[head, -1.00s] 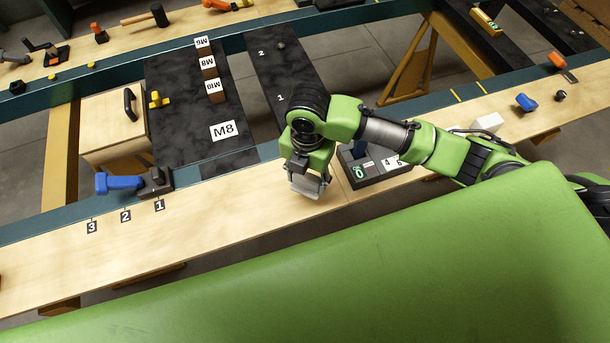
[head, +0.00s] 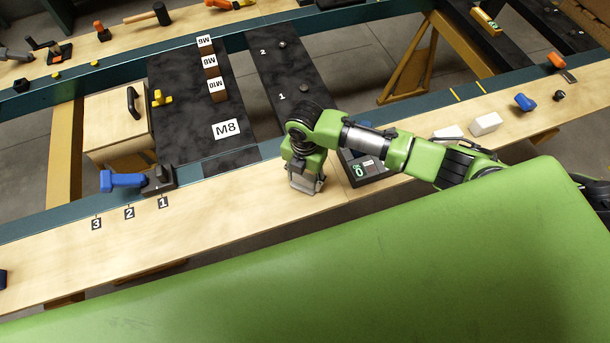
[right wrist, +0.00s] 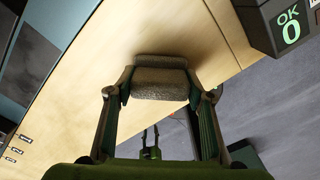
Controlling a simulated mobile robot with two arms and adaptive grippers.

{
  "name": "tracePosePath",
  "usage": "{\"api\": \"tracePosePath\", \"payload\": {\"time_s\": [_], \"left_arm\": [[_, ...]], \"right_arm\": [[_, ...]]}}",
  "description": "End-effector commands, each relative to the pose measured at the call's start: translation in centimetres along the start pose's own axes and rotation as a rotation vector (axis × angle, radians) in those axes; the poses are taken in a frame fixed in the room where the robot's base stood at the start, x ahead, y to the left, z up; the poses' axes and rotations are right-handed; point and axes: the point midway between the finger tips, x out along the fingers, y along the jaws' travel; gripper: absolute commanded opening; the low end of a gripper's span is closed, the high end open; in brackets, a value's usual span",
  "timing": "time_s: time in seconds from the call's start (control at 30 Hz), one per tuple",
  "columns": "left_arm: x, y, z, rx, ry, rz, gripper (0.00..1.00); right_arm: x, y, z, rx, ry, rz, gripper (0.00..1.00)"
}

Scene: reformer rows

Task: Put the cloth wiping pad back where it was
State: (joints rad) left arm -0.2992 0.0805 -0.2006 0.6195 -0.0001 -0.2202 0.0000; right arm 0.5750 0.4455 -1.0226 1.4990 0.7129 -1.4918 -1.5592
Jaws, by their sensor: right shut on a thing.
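The cloth wiping pad is a grey, fuzzy block; it shows best in the right wrist view (right wrist: 160,83), between the fingertips. My right gripper (head: 304,187) is shut on it, pointing down over the front strip of the pale wooden bench (head: 230,210). In the head view the pad is mostly hidden by the fingers. The pad is at or just above the wood; I cannot tell whether it touches. My left gripper is not in the head view.
A dark box with an "OK 0" display (head: 359,170) stands right of my right gripper. Two white blocks (head: 486,123) lie farther right. A blue-handled clamp (head: 123,180) and labels 1, 2, 3 are on the left. The wood between the labels and my gripper is clear.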

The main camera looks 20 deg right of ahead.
Motion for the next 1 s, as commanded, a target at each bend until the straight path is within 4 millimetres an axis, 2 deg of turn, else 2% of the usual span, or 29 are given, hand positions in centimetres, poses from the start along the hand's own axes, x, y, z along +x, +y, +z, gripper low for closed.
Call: {"api": "tracePosePath", "payload": {"time_s": [0.13,0.17,0.2,0.23,0.53,0.67,0.77,1.0], "left_arm": [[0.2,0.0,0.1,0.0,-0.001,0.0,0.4],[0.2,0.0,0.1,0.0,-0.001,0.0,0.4],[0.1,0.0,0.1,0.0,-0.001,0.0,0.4],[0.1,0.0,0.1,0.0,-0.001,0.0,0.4],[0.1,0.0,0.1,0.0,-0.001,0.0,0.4],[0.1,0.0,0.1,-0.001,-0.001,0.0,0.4],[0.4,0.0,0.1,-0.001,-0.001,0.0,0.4],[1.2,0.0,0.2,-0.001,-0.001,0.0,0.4]], "right_arm": [[0.3,0.0,0.0,0.0,0.0,-0.001,0.28],[0.4,0.0,0.0,0.0,0.0,-0.001,0.5],[0.3,0.0,0.0,0.0,0.0,-0.001,0.61],[0.3,0.0,0.0,0.0,0.0,-0.001,0.65],[0.2,0.0,0.0,0.001,0.0,0.0,0.65],[-0.4,0.1,0.1,0.0,-0.001,0.002,0.65],[-1.8,0.1,0.1,0.0,-0.001,0.004,0.65],[-7.0,0.1,0.1,-0.001,-0.002,0.004,0.65]]}}
